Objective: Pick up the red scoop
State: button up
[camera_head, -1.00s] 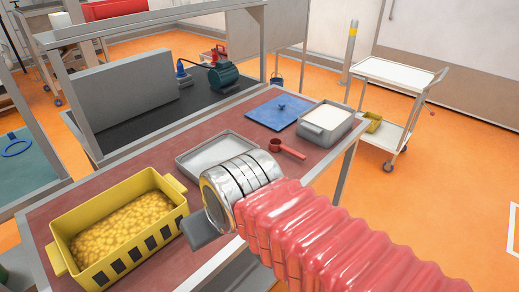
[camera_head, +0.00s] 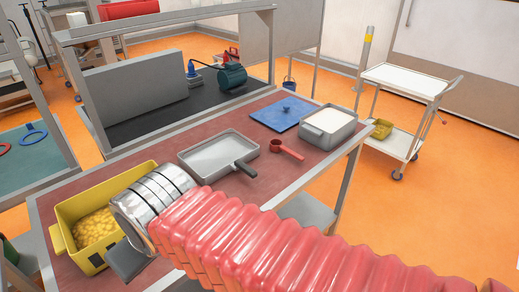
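The red scoop (camera_head: 286,149) lies on the reddish table top (camera_head: 251,182). It sits between the grey tray with a dark handle (camera_head: 218,154) and the grey bin of white material (camera_head: 328,126). My arm, in a red ribbed sleeve, reaches in from the lower right and ends in a silver cuff. The grey end of my gripper (camera_head: 128,262) shows below the cuff, beside the yellow bin (camera_head: 72,213). It is left of the scoop and well apart from it. Its fingers are not clearly visible.
A blue lid (camera_head: 280,112) lies flat behind the scoop. The yellow bin holds yellow lumps. A dark shelf behind carries a green motor-like device (camera_head: 227,77). A white cart (camera_head: 401,80) stands on the orange floor at right.

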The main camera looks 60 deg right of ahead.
aim_at(287, 152)
jog(key=u, duration=1.45)
jog(key=k, duration=1.15)
jog(key=z, duration=1.9)
